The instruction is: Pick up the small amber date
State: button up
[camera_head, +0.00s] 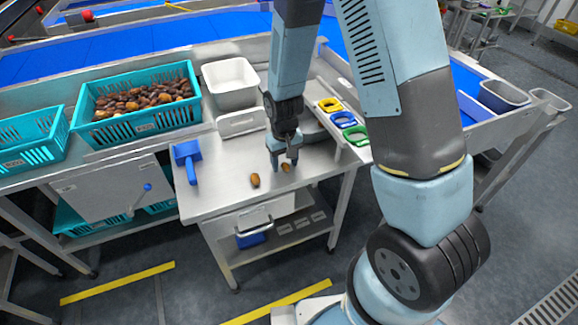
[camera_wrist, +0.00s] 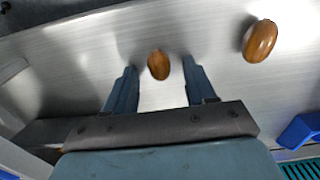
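The small amber date (camera_head: 286,168) lies on the steel table near its front edge; in the wrist view this date (camera_wrist: 158,65) sits between the two fingertips, with a gap on each side. My gripper (camera_head: 284,162) points down at it and is open; the wrist view shows the gripper's spread, empty fingers (camera_wrist: 160,78). I cannot tell the exact height of the fingertips above the table. A larger amber-brown date (camera_head: 255,180) lies to the left in the head view; it also shows at the upper right of the wrist view (camera_wrist: 260,41), clear of the fingers.
A blue scoop (camera_head: 187,160) lies on the table's left. A white tub (camera_head: 231,83) stands at the back. A teal crate (camera_head: 88,128) full of dates is at the left. Yellow, green and blue items (camera_head: 343,119) line the right side. The table's front middle is mostly clear.

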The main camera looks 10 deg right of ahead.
jog(key=c, duration=0.7)
jog(key=shift+c, duration=0.2)
